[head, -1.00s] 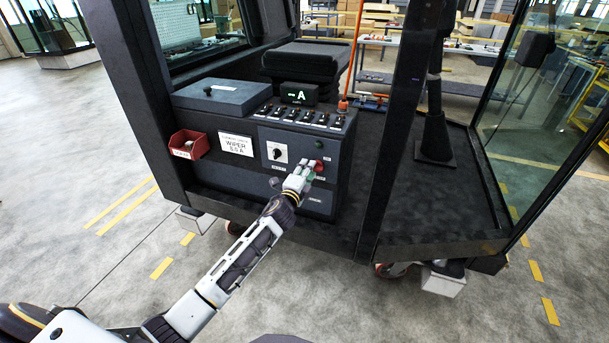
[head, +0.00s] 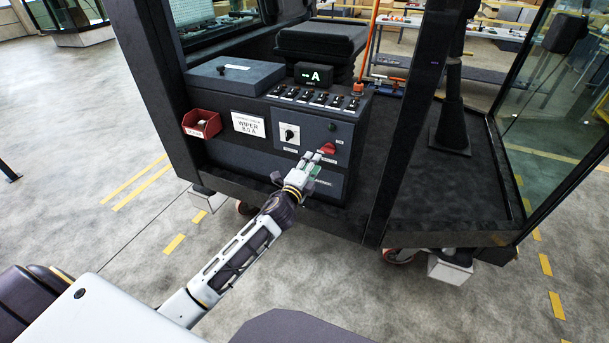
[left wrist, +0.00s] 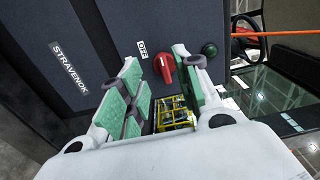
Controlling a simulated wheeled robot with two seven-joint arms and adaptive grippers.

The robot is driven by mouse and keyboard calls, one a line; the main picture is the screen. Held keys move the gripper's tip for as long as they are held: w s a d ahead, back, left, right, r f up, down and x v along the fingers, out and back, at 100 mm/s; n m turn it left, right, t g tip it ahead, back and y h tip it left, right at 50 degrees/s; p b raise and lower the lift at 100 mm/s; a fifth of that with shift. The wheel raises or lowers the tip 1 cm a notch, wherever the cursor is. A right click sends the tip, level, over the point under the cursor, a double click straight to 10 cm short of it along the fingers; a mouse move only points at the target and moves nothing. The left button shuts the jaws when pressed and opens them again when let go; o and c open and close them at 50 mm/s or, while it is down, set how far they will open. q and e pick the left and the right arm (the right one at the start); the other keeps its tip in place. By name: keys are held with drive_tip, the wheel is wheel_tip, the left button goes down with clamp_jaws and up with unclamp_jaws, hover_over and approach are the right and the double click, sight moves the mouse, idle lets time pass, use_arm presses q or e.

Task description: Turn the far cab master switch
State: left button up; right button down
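A red switch knob (head: 328,148) sits on the right of the dark cab console's front panel (head: 265,165). In the left wrist view, the red knob (left wrist: 164,68) has an "OFF" label beside it and a dark green round button (left wrist: 209,49) to its right. My left gripper (head: 314,165) is just below and in front of the red knob. In the left wrist view its green-padded fingers (left wrist: 160,85) are spread apart with nothing between them; the knob lies beyond the gap and looks untouched. My right gripper is out of view.
A black rotary switch on a white plate (head: 289,134) is left of the knob. A row of toggles (head: 315,97) and a display reading "A" (head: 314,73) are above. A red bin (head: 201,124) hangs at left. A dark cab post (head: 408,130) stands to the right.

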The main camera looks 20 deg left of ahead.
use_arm(q)
drive_tip(key=shift+s+a, duration=0.1)
drive_tip(key=shift+s, duration=2.6)
drive_tip(key=shift+n, duration=0.3)
drive_tip(key=s+a+f+n+g, duration=0.15)
drive_tip(key=f+n, duration=0.25)
drive_tip(key=f, duration=0.7)
drive_tip(key=a+f+n+g, duration=0.3)
drive_tip(key=f, duration=0.9)
drive_tip(key=s+a+f+n+g, duration=0.1)
drive_tip(key=s+a+f, duration=0.1)
drive_tip(key=s+f, duration=0.35)
drive_tip(key=s+a+f+n+g+y, duration=0.1)
drive_tip(key=s+f+n+g, duration=0.1)
drive_tip(key=f, duration=0.7)
drive_tip(key=s+a+f+n+g, duration=0.1)
drive_tip(key=s+a+f, duration=0.1)
drive_tip(key=s+f, duration=0.35)
drive_tip(key=s+a+f+n+g, duration=0.25)
drive_tip(key=s+f+g, duration=0.25)
drive_tip(key=s+f, duration=1.4)
drive_tip(key=s+d+f+g, duration=0.1)
drive_tip(key=s+d+f, duration=0.1)
drive_tip(key=s, duration=0.7)
drive_tip(key=s+d+f+n+g, duration=0.1)
drive_tip(key=s+d, duration=0.3)
drive_tip(key=s, duration=0.6)
drive_tip(key=shift+d+f+g, duration=0.25)
drive_tip(key=shift+f+g, duration=0.4)
drive_tip(key=shift+f, duration=0.15)
